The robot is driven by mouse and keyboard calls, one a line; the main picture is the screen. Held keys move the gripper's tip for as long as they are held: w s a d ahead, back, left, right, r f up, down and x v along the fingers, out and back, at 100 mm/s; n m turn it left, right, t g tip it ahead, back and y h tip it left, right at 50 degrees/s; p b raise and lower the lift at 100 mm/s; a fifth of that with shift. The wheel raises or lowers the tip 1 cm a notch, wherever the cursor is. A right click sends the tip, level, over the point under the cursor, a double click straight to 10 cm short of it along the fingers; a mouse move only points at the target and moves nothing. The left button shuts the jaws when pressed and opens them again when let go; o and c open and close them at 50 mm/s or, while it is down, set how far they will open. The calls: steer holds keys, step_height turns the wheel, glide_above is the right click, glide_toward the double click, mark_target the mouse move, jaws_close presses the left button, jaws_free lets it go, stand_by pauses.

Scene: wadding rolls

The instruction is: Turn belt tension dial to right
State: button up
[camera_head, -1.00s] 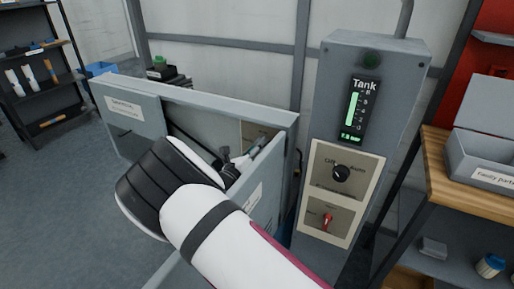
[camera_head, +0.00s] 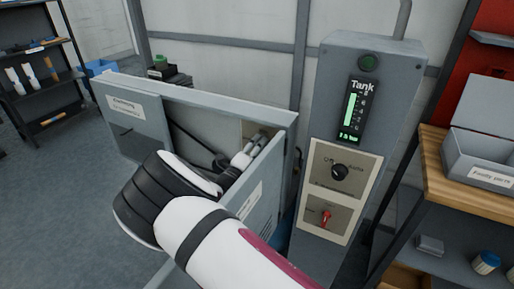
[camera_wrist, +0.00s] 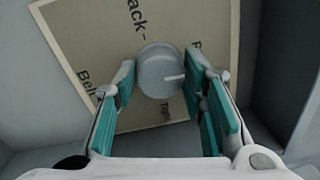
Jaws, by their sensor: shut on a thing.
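The belt tension dial (camera_wrist: 158,72) is a round grey knob with a white pointer mark. In the wrist view its mark points right and slightly up. It sits on a beige label plate (camera_wrist: 95,35), which looks tilted; "Tight" and parts of "Slack" and "Belt" can be read. My gripper (camera_wrist: 161,76) has its teal-padded fingers on both sides of the dial and is shut on it. In the head view my gripper (camera_head: 246,154) reaches inside the open grey cabinet (camera_head: 205,98), and the dial is hidden there.
The cabinet walls stand close around my arm. To the right is a grey tank column (camera_head: 390,100) with a lit gauge (camera_head: 352,110), a black knob (camera_head: 340,172) and a red switch (camera_head: 326,218). A wooden shelf (camera_head: 432,165) with a grey box (camera_head: 480,150) stands at far right.

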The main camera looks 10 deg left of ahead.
stand_by(0.4)
steer(key=o, duration=1.2)
steer(key=shift+c, duration=0.2)
steer(key=v, duration=1.2)
steer(key=shift+f, duration=0.1)
steer(key=shift+s, duration=0.1)
